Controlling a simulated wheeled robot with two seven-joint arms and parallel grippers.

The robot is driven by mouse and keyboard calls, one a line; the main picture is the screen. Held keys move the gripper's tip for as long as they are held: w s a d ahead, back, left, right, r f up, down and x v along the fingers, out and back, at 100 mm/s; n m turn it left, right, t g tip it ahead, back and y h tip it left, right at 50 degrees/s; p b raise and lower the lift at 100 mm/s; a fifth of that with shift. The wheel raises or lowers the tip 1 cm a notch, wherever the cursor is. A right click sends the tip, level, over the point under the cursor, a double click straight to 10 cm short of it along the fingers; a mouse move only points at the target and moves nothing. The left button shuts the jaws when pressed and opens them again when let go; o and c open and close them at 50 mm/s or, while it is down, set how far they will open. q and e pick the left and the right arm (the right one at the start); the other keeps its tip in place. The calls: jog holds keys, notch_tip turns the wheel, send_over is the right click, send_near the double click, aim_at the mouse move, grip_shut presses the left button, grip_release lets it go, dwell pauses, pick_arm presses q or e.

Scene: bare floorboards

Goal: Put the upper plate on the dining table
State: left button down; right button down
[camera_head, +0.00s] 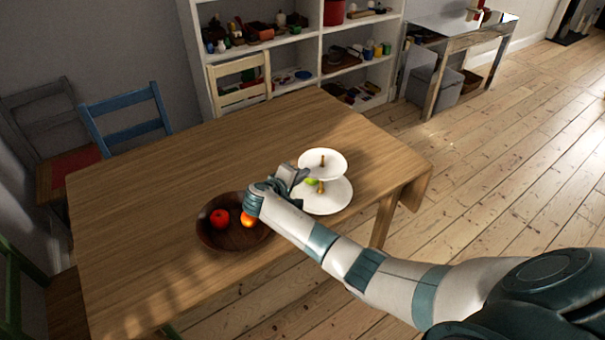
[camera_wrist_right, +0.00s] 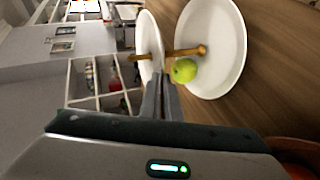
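A two-tier white stand is on the wooden dining table (camera_head: 150,200). Its small round upper plate (camera_head: 328,157) sits above the larger lower plate (camera_head: 335,196), joined by a wooden post. In the right wrist view the upper plate (camera_wrist_right: 150,38) is nearly edge-on and the lower plate (camera_wrist_right: 222,30) faces the camera. A green apple (camera_wrist_right: 184,71) rests on the lower plate. My right gripper (camera_head: 303,174) is at the upper plate's near-left rim. Its fingers (camera_wrist_right: 162,85) are close together, with the rim seemingly between their tips. My left gripper is out of view.
A dark wooden bowl (camera_head: 216,238) with a red fruit (camera_head: 219,217) and an orange fruit (camera_head: 248,219) stands below my right wrist. The table's left and far parts are clear. Chairs, including a blue one (camera_head: 125,113), and a white shelf (camera_head: 312,60) stand behind.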

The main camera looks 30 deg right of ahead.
jog(key=shift+f, duration=0.1)
jog(key=shift+f, duration=0.1)
jog(key=c, duration=2)
grip_release()
jog(key=shift+f, duration=0.1)
jog(key=b+v, duration=0.6)
jog(key=v, duration=1.1)
jog(key=shift+a+b, duration=0.3)
jog(key=shift+b, duration=0.05)
jog(key=shift+f, duration=0.1)
